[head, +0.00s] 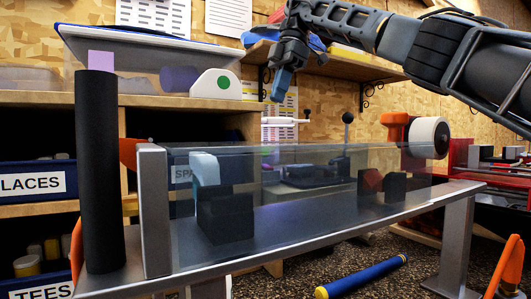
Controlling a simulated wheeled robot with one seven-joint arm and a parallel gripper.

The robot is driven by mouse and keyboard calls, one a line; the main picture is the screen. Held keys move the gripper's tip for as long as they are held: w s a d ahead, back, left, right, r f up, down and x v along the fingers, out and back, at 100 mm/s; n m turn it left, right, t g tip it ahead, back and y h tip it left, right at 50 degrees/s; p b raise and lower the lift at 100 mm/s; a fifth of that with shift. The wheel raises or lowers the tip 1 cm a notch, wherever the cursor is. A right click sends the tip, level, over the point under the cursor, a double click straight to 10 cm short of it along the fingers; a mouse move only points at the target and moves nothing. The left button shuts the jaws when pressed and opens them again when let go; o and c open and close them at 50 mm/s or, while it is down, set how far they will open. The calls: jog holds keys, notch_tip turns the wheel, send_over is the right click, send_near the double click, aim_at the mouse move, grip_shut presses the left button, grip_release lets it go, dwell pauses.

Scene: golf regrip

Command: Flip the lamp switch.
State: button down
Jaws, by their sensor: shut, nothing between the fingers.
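I cannot tell for certain which thing is the lamp switch. A white rounded block with a green dot (216,84) sits on the wooden shelf at left of centre. A thin lever with a black ball top (347,118) stands behind the clear panel, right of centre. My gripper (280,86) hangs at upper centre with its blue fingers together, pointing down. It is shut and empty, to the right of the white block and apart from it in the picture, above and left of the black-topped lever. No lit lamp is identifiable.
A metal bench (330,232) with a clear panel (300,190) crosses the front. A tall black cylinder (97,170) stands at its left end, a tape roll (428,138) at its right. A blue bar with yellow ends (362,277) lies below. Labelled blue bins (30,205) stand left.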

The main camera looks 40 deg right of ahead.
jog(key=shift+f, duration=0.1)
jog(key=b+x, duration=0.1)
jog(key=x, duration=0.3)
jog(key=b+x, duration=0.1)
jog(key=x, duration=0.3)
jog(key=b+x, duration=0.1)
jog(key=x, duration=0.3)
jog(key=shift+d+f, duration=0.3)
jog(key=shift+f, duration=0.2)
jog(key=shift+w+f+b, duration=0.15)
jog(key=shift+f+b, duration=0.15)
jog(key=shift+f, duration=0.15)
jog(key=shift+w+r+p, duration=0.1)
jog(key=shift+r+p, duration=0.05)
jog(key=shift+p, duration=0.35)
